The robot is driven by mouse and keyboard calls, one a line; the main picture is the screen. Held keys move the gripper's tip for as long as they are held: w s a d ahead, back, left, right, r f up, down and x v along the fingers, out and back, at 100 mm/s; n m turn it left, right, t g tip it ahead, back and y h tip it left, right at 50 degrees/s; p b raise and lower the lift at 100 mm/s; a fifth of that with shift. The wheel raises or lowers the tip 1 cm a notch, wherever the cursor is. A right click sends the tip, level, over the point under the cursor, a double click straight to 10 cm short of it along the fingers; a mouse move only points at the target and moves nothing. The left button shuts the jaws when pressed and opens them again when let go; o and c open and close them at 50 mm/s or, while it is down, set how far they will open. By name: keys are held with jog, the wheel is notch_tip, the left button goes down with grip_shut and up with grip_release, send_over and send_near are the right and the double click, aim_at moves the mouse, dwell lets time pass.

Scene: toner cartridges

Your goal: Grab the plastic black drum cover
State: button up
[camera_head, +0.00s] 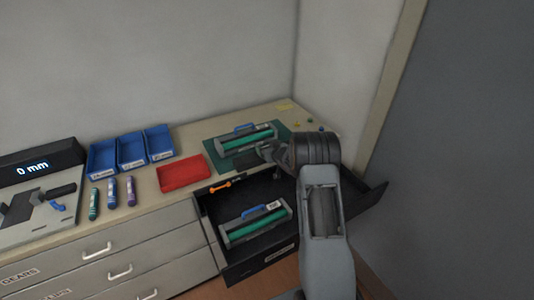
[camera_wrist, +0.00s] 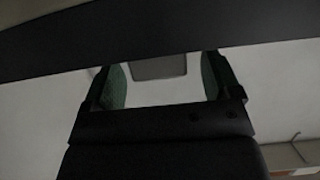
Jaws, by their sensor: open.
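My gripper (camera_head: 266,152) hangs low over the back right of the worktop, beside the front of a green mat (camera_head: 222,163). A grey and green toner cartridge (camera_head: 248,139) with a blue handle lies on the mat, just behind my gripper. A dark piece (camera_head: 243,160) shows at the left of my gripper; I cannot tell whether it is the black drum cover. In the wrist view my gripper (camera_wrist: 160,88) is open, its green-padded fingers apart. A wide dark band (camera_wrist: 160,45) crosses above the fingers, too dim to identify.
An open black drawer (camera_head: 291,253) below holds a second cartridge (camera_head: 256,224) and an orange tool (camera_head: 221,187). A red tray (camera_head: 184,173), blue bins (camera_head: 132,152) and several markers (camera_head: 112,190) stand left. A 0 mm gauge (camera_head: 40,165) is far left. A wall closes the right side.

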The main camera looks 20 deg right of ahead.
jog(key=shift+c, duration=0.5)
jog(key=c, duration=0.9)
jog(key=shift+r, duration=0.15)
